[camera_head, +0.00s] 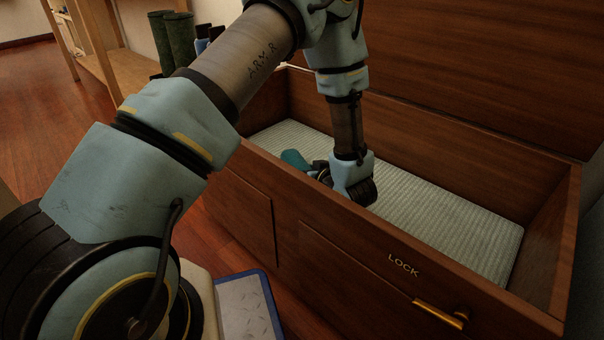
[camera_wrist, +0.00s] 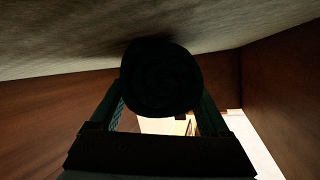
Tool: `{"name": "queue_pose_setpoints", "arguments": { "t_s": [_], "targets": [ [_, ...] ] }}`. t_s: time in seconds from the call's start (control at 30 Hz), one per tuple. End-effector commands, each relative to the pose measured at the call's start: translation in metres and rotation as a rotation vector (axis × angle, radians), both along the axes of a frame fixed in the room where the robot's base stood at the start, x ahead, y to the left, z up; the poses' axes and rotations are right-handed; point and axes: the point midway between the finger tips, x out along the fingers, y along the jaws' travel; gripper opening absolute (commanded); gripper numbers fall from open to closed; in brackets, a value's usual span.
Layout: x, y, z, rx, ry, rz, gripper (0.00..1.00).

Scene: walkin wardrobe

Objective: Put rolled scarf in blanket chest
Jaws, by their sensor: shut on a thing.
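The blanket chest (camera_head: 346,258) is a brown wooden box with its lid raised at the back and a pale ribbed lining (camera_head: 440,205) on its floor. The rolled scarf (camera_head: 294,159) is teal, and one end shows beside my gripper (camera_head: 322,170) in the head view. My gripper is inside the chest, low near the front wall, shut on the scarf. In the wrist view the scarf (camera_wrist: 161,77) is a dark round roll end between the two fingers, close to the pale lining. Whether it touches the lining I cannot tell.
A brass latch (camera_head: 440,313) marked LOCK is on the chest front. Green boots (camera_head: 175,40) stand near a wooden rack (camera_head: 112,65) at the back left. The right part of the chest floor is clear.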

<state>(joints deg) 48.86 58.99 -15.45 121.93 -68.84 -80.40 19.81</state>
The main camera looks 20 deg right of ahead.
Motion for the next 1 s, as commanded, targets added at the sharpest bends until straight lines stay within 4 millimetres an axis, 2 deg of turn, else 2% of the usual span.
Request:
{"name": "queue_pose_setpoints", "arguments": {
  "t_s": [0.27,0.3,0.43,0.77,0.87,1.0],
  "targets": [
    [0.000,0.000,-0.001,0.000,-0.001,0.000,0.17],
    [0.000,0.000,-0.001,-0.001,-0.001,0.000,0.84],
    [0.000,0.000,-0.001,-0.001,-0.001,0.000,0.99],
    [0.000,0.000,0.004,-0.001,-0.001,0.000,1.00],
    [-0.011,-0.003,0.010,-0.001,0.000,-0.003,1.00],
    [-0.036,-0.008,0.022,0.000,0.000,-0.005,1.00]
  ]
}}
